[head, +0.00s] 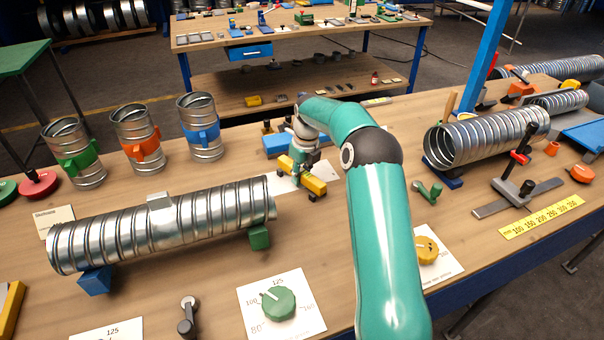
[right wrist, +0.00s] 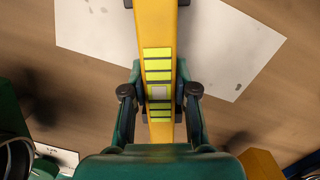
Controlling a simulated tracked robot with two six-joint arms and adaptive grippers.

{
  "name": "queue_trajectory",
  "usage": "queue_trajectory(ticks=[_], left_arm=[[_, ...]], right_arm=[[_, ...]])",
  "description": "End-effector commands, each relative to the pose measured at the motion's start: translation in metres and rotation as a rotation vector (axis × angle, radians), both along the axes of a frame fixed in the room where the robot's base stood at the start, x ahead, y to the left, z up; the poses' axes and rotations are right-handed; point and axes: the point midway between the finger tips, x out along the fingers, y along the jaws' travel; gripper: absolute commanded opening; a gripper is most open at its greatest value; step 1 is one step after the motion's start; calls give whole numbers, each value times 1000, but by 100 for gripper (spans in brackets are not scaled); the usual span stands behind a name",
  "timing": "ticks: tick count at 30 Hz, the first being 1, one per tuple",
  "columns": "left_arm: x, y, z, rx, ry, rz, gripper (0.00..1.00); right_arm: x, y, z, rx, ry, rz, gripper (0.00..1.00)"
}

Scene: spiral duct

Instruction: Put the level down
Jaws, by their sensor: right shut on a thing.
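The level is a yellow bar (head: 316,186) near the middle of the bench in the head view. In the right wrist view the level (right wrist: 157,28) runs up the picture, with bright yellow-green strips and a pale square on its face. My right gripper (head: 301,168) is shut on it, with one finger on each side (right wrist: 159,95). A white sheet (right wrist: 225,45) lies beneath the level. I cannot tell whether the level touches the sheet or hangs just above it. My left gripper is not in view.
A long spiral duct (head: 150,232) lies on blocks at the left, with several short banded ducts (head: 137,138) behind it. A blue object (head: 277,143) sits just behind the level. A green knob (head: 278,303) on a card is in front.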

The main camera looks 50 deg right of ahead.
Motion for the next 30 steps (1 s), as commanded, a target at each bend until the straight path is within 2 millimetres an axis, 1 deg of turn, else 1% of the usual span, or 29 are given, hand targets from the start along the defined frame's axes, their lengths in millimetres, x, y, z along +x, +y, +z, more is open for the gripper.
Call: queue_trajectory(ticks=[1,5,6,14,17,20,23,30], left_arm=[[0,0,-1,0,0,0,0],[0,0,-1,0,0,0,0],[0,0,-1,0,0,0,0],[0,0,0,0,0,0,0],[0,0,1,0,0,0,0],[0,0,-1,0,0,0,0],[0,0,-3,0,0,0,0],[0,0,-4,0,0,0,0]], right_arm=[[0,0,-2,0,0,0,30],[0,0,-1,0,1,0,51],[0,0,-1,0,1,0,53],[0,0,-1,0,0,0,53],[0,0,3,0,-1,0,53],[0,0,12,-2,-3,1,53],[-2,0,27,-3,-4,1,53],[-8,0,77,-3,-4,0,53]])
